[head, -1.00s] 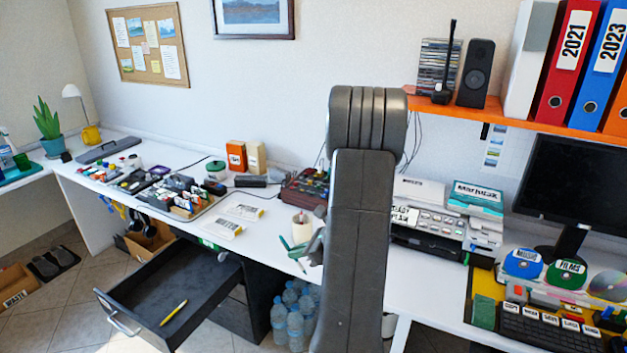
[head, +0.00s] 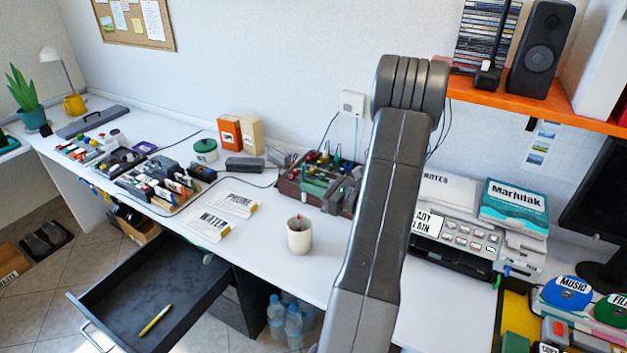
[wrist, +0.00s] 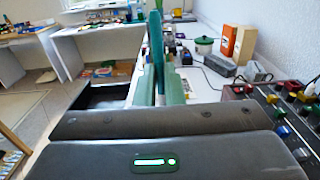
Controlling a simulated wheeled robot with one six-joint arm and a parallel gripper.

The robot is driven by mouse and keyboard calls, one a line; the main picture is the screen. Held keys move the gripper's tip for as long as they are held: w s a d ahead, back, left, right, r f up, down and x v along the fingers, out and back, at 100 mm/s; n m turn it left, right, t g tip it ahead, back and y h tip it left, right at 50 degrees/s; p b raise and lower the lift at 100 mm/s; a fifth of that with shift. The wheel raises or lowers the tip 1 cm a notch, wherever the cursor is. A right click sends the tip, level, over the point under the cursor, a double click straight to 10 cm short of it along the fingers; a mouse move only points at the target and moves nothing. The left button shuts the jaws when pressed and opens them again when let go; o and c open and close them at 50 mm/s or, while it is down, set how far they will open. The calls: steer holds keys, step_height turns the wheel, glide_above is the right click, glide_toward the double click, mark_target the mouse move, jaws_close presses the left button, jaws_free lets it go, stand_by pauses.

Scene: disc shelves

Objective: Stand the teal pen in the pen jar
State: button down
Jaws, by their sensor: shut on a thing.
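The pen jar (head: 299,237) is a cream cup standing upright on the white desk, left of my arm in the head view. Its inside is dark with a small reddish spot, and I cannot tell what that is. In the wrist view, my gripper (wrist: 157,88) has green fingers shut on the teal pen (wrist: 156,45). The pen points up between the fingers, and its lower part is hidden. In the head view my gripper and the pen are hidden behind my arm. The jar is not clearly seen in the wrist view.
An open dark drawer (head: 150,295) holding a yellow pen (head: 155,320) juts out below the desk. A box of colored knobs (head: 318,185) stands behind the jar. A printer (head: 455,235) is right of my arm. Bare desk surrounds the jar.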

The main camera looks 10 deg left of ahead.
step_height(320, 180, down, 11)
steer(key=b, duration=0.7)
steer(key=shift+b, duration=0.3)
steer(key=shift+r, duration=0.1)
steer(key=c, duration=1.5)
jaws_free()
steer(key=shift+s, duration=0.1)
steer(key=shift+o, duration=0.2)
steer(key=b+v, duration=0.1)
steer(key=v, duration=1.2)
steer(key=shift+d, duration=0.4)
steer(key=shift+a, duration=0.15)
